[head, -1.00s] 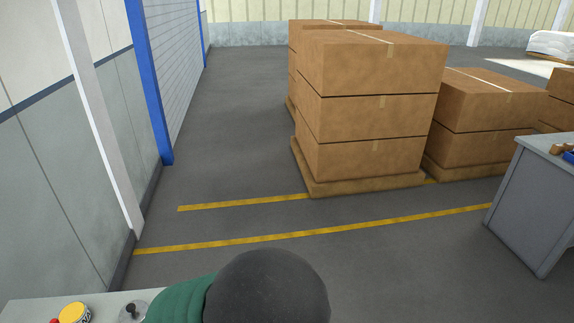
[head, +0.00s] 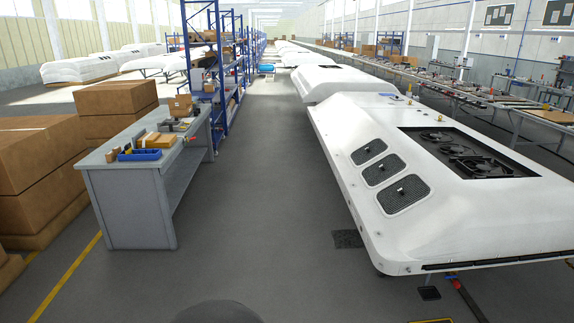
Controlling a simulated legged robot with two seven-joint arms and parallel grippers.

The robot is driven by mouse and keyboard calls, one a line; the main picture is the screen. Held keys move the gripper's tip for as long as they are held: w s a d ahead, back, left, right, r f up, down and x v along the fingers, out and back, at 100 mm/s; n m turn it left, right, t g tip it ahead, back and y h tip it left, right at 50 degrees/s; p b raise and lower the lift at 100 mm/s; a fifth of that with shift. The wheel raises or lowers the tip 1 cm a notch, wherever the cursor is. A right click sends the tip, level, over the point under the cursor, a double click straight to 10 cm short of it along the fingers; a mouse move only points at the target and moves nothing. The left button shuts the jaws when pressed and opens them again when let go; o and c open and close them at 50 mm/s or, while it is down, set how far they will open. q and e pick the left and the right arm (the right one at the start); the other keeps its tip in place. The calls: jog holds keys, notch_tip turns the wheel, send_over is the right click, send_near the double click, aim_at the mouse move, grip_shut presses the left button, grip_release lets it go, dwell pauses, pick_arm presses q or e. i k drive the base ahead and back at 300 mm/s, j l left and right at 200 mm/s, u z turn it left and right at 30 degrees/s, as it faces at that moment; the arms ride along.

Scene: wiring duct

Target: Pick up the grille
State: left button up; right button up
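A dark, flat, square piece that looks like a grille (head: 348,239) lies on the floor beside the near left edge of a large white unit (head: 450,215). Three dark mesh grilles with rounded corners are set in the unit's sloping left side: a far one (head: 369,152), a middle one (head: 384,170) and a near one (head: 403,196). Each has a small dark handle-like part at its middle. Neither of my grippers is in view.
A grey workbench (head: 125,170) stands at left with a blue tray (head: 140,155) and small items on it. Stacked cardboard boxes (head: 35,160) are left of it. A blue shelf rack (head: 215,60) stands behind. The grey floor (head: 260,200) between bench and unit is clear.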

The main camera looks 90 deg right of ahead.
aim_at(390, 165)
jog(key=z, duration=3.5)
jog(key=i+j+u, duration=0.25)
jog(key=i, duration=0.3)
jog(key=i+j+u, duration=0.1)
jog(key=i+u, duration=0.4)
jog(key=i, duration=2.05)
jog(key=i+z, duration=0.1)
jog(key=i, duration=0.75)
jog(key=i+j+z, duration=0.15)
jog(key=i, duration=0.75)
